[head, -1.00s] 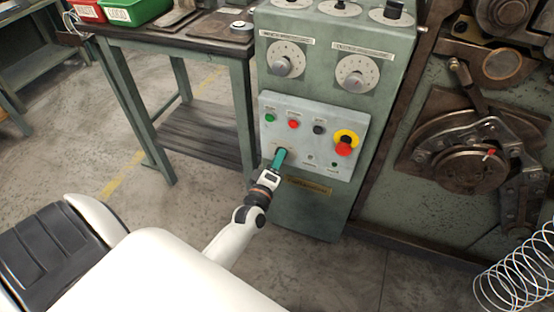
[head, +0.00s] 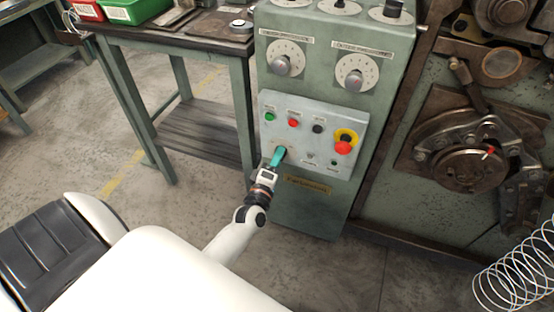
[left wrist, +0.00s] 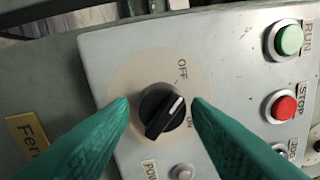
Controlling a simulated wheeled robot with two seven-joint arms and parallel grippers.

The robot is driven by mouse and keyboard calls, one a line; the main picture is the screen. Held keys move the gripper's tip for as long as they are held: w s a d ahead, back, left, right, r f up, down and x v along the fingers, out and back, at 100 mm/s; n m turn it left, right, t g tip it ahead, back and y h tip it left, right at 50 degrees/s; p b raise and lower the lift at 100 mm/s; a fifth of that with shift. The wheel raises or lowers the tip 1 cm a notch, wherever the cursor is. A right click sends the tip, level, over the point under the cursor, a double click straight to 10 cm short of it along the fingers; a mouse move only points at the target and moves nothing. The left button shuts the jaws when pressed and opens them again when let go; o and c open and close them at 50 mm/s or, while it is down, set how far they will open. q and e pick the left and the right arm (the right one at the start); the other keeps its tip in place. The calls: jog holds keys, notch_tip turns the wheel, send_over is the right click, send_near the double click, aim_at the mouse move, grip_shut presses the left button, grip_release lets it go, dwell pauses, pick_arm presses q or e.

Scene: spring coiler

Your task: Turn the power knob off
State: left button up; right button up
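The power knob (left wrist: 162,112) is black with a white pointer line, on a round beige plate marked OFF and ON in the left wrist view. Its pointer end faces up and right, between the two words. My left gripper (left wrist: 161,100) has teal fingers, one on each side of the knob, open with a visible gap on both sides. In the head view my left gripper (head: 279,151) is at the lower left of the control panel (head: 345,122) and hides the knob. My right gripper is not in view.
A green RUN button (left wrist: 288,40) and red STOP button (left wrist: 284,107) are beside the knob. A red emergency button (head: 343,147) is on the panel's right. A workbench (head: 160,40) stands left of the cabinet. A wire coil (head: 515,275) is at lower right.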

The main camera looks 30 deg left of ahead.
pick_arm(q)
jog(key=shift+o, duration=0.7)
jog(key=v, duration=1.2)
jog(key=shift+p, duration=0.4)
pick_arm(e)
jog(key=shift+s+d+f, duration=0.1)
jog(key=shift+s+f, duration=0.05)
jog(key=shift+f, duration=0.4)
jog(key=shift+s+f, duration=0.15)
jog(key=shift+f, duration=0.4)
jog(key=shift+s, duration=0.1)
